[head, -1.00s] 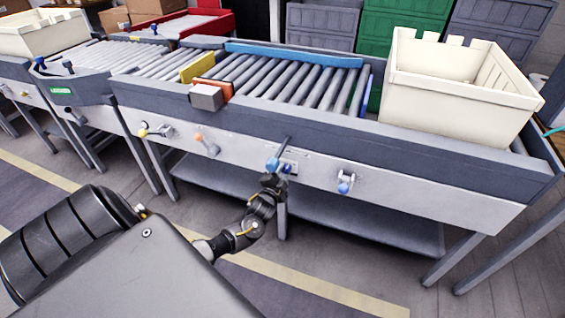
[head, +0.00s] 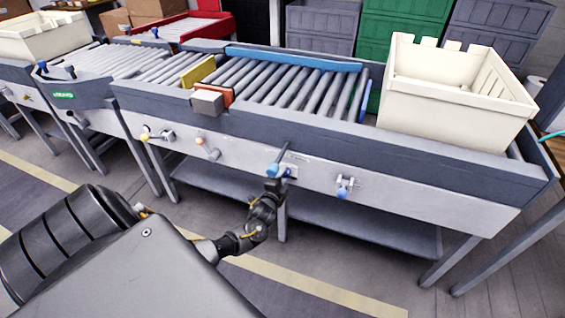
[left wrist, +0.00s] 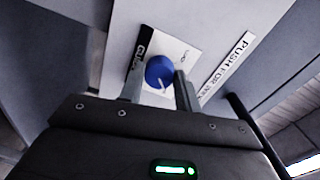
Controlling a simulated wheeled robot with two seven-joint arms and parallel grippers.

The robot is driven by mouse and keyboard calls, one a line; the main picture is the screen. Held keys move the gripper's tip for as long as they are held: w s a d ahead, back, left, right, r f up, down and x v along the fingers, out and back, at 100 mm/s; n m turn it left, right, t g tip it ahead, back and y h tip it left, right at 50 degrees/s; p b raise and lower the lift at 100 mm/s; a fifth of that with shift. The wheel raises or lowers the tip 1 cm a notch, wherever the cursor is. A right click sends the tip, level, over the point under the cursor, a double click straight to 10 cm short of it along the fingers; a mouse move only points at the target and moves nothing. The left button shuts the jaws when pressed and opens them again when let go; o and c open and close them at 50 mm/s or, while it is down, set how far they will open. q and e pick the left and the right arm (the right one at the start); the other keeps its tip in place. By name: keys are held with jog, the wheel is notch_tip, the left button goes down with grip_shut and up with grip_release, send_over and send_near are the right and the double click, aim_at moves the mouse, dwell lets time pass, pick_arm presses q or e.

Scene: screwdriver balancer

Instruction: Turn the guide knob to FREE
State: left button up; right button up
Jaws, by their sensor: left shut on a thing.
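The guide knob (left wrist: 160,73) is blue and round with a white pointer line, seen close up in the left wrist view. It sits on a white label plate (left wrist: 178,55) whose small print I cannot read fully. My left gripper (left wrist: 158,88) has one finger on each side of the knob and is shut on it. In the head view my left gripper (head: 275,184) is at the conveyor's front panel, covering part of the knob area. The pointer runs toward the lower part of the knob. My right gripper is not in view.
Another blue-handled control (head: 344,188) is to the right, an orange-tipped one (head: 201,141) to the left. A cream crate (head: 455,105) stands on the conveyor. The floor in front is clear.

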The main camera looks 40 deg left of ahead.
pick_arm(q)
jog(key=o, duration=1)
jog(key=p+v, duration=0.1)
jog(key=v, duration=0.9)
jog(key=shift+s+d, duration=0.2)
jog(key=shift+s, duration=0.2)
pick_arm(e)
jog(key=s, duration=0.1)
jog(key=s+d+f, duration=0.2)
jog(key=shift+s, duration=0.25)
